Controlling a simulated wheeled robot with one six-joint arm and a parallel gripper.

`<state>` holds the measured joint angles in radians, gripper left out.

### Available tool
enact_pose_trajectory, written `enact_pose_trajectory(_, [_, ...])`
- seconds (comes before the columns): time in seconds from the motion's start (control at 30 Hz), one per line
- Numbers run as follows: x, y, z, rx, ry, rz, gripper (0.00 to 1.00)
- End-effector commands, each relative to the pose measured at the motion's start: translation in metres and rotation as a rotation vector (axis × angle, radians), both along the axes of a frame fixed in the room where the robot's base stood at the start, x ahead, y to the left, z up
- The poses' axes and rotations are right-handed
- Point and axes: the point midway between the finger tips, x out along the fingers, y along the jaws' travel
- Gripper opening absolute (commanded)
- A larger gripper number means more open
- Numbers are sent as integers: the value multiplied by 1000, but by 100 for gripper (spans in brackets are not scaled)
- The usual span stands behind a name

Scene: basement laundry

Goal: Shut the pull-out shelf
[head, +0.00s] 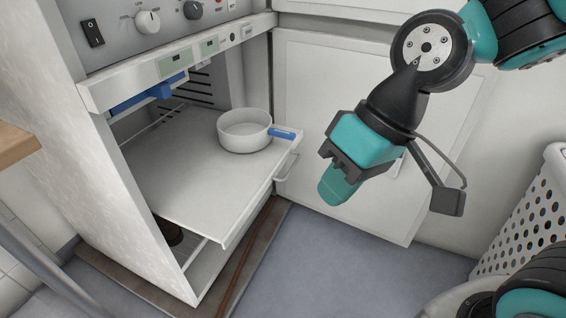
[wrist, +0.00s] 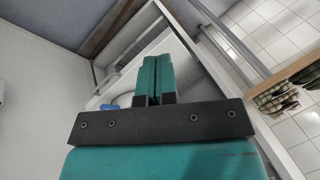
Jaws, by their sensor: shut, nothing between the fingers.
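The pull-out shelf (head: 185,190) is a flat white board. It stands out of the open white cabinet in the head view, with a bar handle (head: 287,168) on its front edge. A white round pan (head: 245,132) with a blue handle (head: 285,133) rests on it near the front right corner. My gripper (head: 334,192) is shut and empty, in front of the shelf and to its right, apart from it in the head view. In the wrist view, the teal fingers (wrist: 156,75) are together and hide part of the shelf and pan.
An open white door (head: 320,100) stands behind my arm. A perforated white basket (head: 530,220) is at the right. Blue-grey floor (head: 340,265) is clear in front.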

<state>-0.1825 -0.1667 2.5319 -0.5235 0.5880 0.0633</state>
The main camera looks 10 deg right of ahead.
Motion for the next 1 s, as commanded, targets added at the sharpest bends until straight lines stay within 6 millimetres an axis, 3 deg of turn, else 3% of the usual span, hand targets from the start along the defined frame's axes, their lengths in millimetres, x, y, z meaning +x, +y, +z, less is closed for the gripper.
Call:
enact_pose_trajectory(0.2, [97, -19, -46, 212, 99, -442, 0])
enact_pose_trajectory(0.4, [158, -57, -92, 387, 151, -816, 0])
enact_pose_trajectory(0.53, [176, -76, -110, 452, 165, -956, 0])
enact_pose_trajectory(0.67, [184, -80, -121, 476, 169, -1006, 0])
enact_pose_trajectory(1.0, [210, -45, -165, 475, 168, -1001, 0])
